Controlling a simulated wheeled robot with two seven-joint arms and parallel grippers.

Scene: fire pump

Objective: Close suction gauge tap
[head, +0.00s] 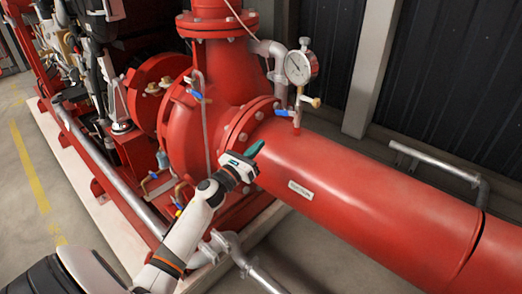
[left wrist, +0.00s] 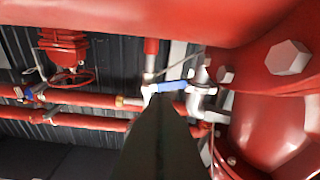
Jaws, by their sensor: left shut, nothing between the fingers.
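The suction gauge tap has a blue lever (head: 285,113) that sticks out to the left of its small vertical pipe, below the round white gauge (head: 299,67), on top of the big red suction pipe (head: 365,200). In the left wrist view the blue lever (left wrist: 172,86) lies just beyond the fingertips, roughly crosswise to the small pipe. My left gripper (head: 257,149) is shut and empty, in front of the red pipe and below left of the lever in the head view. Its dark fingers (left wrist: 159,105) hide part of the left wrist view. I cannot tell whether they touch the lever. My right gripper is not in view.
A bolted red flange (head: 247,128) stands close to my left gripper. Another blue-handled valve (head: 197,95) sits on the pump housing to the left. A grey metal pipe (head: 268,50) runs behind the gauge. The concrete floor at far left is clear.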

